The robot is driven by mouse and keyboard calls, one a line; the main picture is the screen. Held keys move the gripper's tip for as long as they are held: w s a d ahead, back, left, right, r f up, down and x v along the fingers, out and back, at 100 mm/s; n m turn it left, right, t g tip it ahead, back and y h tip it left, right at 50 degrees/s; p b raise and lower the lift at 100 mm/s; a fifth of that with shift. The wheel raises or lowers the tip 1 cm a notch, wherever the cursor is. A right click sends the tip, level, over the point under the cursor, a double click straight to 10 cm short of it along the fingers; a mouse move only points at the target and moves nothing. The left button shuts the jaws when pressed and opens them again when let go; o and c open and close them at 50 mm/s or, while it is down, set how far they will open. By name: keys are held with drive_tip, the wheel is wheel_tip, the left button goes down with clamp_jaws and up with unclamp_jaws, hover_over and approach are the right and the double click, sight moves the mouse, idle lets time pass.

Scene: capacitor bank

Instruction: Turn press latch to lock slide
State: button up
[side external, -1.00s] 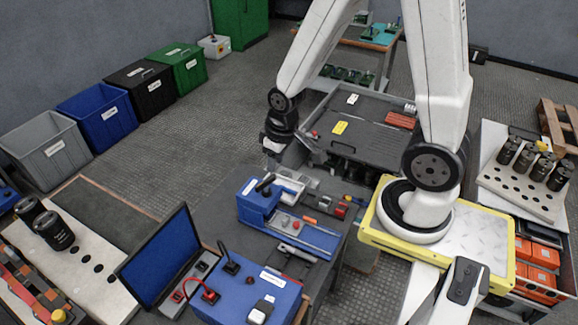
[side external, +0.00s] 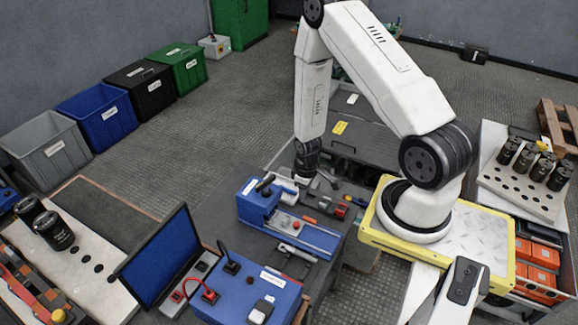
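The blue press (side external: 255,206) stands on the dark workbench in the middle of the side external view. Its black latch handle (side external: 265,182) sits on top of the block. The slide bed (side external: 305,236) runs to the right of the block, with a small red knob (side external: 296,226) on it. My gripper (side external: 304,180) points down just behind and to the right of the press, close above the bench. Its fingers are small and partly hidden, so I cannot tell whether they are open or touching anything.
A laptop (side external: 160,258) and a blue test box (side external: 250,292) stand in front of the press. A grey drawer unit (side external: 360,140) is behind the bench. Colored bins (side external: 97,112) line the left wall. Black capacitors (side external: 53,230) stand in a pale rack at left.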

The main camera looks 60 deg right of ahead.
sight(310, 219)
drive_tip(key=shift+s+d+f, duration=0.15)
drive_tip(key=shift+s+f, duration=0.15)
drive_tip(key=shift+f, duration=0.25)
drive_tip(key=shift+s+d+f, duration=0.2)
drive_tip(key=shift+s+f, duration=0.05)
drive_tip(key=shift+f, duration=0.3)
drive_tip(key=shift+s+d+f, duration=0.15)
drive_tip(key=shift+s+f, duration=0.15)
drive_tip(key=shift+f, duration=0.25)
drive_tip(key=shift+f, duration=0.1)
drive_tip(key=shift+f, duration=4.35)
drive_tip(key=shift+c, duration=0.2)
clamp_jaws()
